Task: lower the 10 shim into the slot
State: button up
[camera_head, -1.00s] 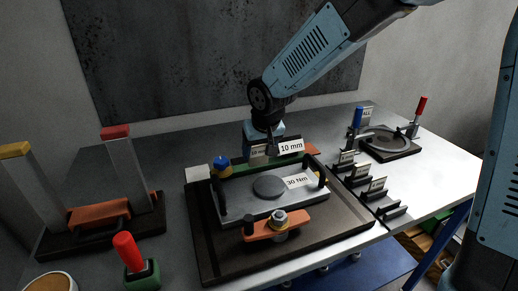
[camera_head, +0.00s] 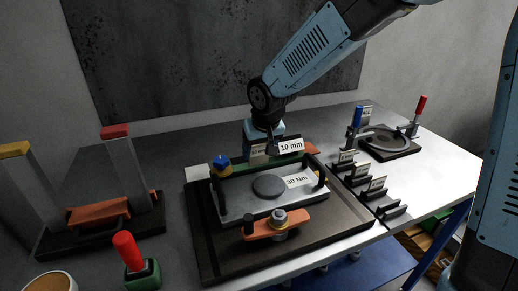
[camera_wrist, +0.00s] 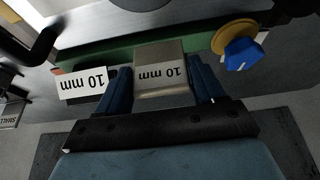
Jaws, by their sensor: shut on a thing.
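My gripper (camera_wrist: 162,88) is shut on a pale metal shim (camera_wrist: 163,72) marked 10 mm, with one blue finger on each side of it. In the head view my gripper (camera_head: 264,148) is behind the plate fixture, and the shim (camera_head: 257,151) is partly hidden by my fingers. The shim is close to the green strip (camera_wrist: 120,55) along the fixture's far edge. A white 10 mm label (camera_head: 291,146) stands beside the gripper and also shows in the wrist view (camera_wrist: 84,83). The slot opening is hidden, so I cannot tell whether the shim is in it.
A blue knob on a yellow base (camera_head: 221,165) stands beside the gripper. The grey plate (camera_head: 240,197) has black handles and a 30 Nm label. An orange clamp (camera_head: 275,227) is in front. Several labelled holders (camera_head: 372,188) and a round fixture (camera_head: 385,143) are at the right.

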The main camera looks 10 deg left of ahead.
aim_at(259, 159)
jog(key=shift+f, duration=2.05)
dwell(0.6)
jog(key=shift+r, duration=0.2)
notch_tip(259, 159, up, 6)
jog(key=shift+r, duration=0.15)
dwell(1.4)
